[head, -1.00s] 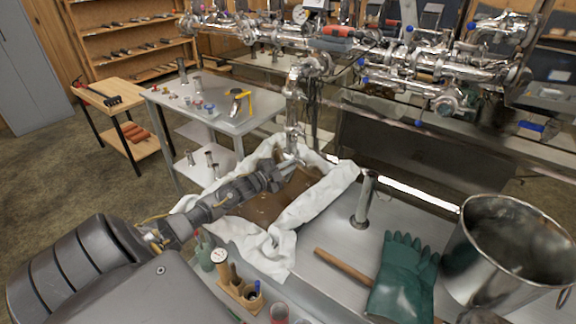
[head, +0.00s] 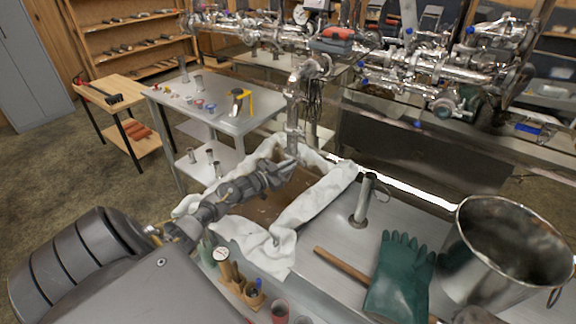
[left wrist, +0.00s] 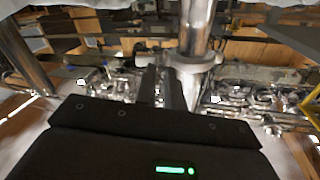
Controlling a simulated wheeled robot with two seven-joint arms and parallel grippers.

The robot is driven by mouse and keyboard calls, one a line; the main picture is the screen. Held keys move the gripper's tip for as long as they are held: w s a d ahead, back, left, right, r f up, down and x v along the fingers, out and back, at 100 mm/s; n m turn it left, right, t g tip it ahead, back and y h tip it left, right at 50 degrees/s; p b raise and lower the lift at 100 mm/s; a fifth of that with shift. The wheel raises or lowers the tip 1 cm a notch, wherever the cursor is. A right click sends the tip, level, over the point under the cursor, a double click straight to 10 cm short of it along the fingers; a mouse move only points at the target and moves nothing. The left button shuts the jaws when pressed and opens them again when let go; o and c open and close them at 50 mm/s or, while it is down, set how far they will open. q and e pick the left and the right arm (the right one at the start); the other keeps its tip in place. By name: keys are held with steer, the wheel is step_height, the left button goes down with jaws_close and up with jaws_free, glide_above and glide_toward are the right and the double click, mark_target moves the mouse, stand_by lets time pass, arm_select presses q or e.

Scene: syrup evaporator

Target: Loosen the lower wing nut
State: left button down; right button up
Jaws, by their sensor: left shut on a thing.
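A shiny vertical pipe (head: 292,112) comes down over the cloth-lined box. In the left wrist view the pipe (left wrist: 197,28) carries a pale clamp ring (left wrist: 192,62) with flared ends. My left gripper (head: 287,165) reaches in from the left to the pipe's lower end. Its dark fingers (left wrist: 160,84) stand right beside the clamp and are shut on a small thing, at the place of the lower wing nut. The wing nut itself is hidden between or behind the fingers. My right gripper is not in view.
White cloth (head: 315,205) drapes over the rim of a box with a brown inside (head: 268,207) below the gripper. A grey side table (head: 225,118) is behind left.

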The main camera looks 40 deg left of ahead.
arm_select(q)
steer(key=shift+n, duration=0.3)
stand_by(0.4)
steer(key=c, duration=1.8)
jaws_free()
steer(key=s, duration=0.3)
steer(key=s+a, duration=0.1)
steer(key=s, duration=0.6)
steer(key=shift+s+a+f, duration=0.1)
steer(key=shift+s+a, duration=0.15)
steer(key=shift+s, duration=0.1)
